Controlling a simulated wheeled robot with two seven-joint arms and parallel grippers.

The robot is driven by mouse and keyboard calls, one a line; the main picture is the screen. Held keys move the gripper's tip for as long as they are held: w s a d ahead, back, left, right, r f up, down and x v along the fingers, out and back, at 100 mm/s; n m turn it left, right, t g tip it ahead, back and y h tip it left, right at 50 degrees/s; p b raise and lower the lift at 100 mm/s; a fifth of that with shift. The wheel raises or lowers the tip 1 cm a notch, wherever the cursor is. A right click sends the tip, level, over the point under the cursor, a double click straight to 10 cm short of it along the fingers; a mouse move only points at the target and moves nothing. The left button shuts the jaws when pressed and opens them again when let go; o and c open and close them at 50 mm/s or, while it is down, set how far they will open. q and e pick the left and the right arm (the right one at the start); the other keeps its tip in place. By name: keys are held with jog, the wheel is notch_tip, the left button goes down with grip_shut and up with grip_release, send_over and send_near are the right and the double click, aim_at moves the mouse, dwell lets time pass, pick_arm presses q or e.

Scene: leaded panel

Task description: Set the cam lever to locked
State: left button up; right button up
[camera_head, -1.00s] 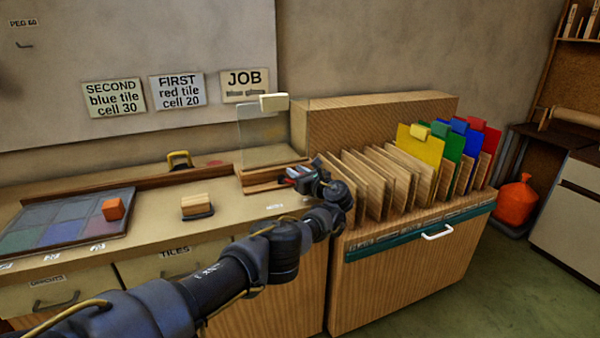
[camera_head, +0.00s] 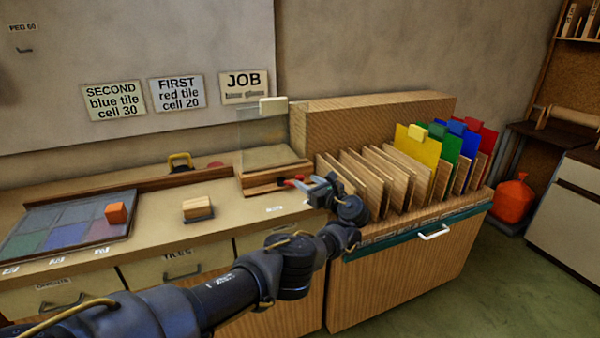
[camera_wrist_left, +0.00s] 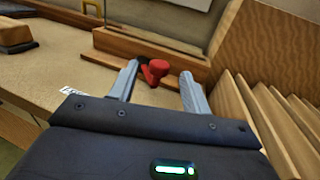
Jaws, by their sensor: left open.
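The cam lever (camera_head: 284,181) is a small red part at the front of the wooden base that holds a clear pane. My left gripper (camera_head: 312,184) is open, just right of the lever, and empty. In the left wrist view its two fingers (camera_wrist_left: 158,72) stand apart on either side of the knob; I cannot tell whether either touches it. My right gripper is not in view.
A clear pane (camera_head: 264,138) with a cream tab stands in the wooden base (camera_head: 262,185). Right of it is a rack of wooden dividers (camera_head: 362,180) and coloured sheets, close to my left wrist. A wood block (camera_head: 197,207) and a tile tray (camera_head: 40,242) are on the bench at left.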

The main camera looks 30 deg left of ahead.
pick_arm(q)
jog(key=v, duration=0.4)
jog(key=shift+p, duration=0.4)
jog(key=shift+f, duration=0.1)
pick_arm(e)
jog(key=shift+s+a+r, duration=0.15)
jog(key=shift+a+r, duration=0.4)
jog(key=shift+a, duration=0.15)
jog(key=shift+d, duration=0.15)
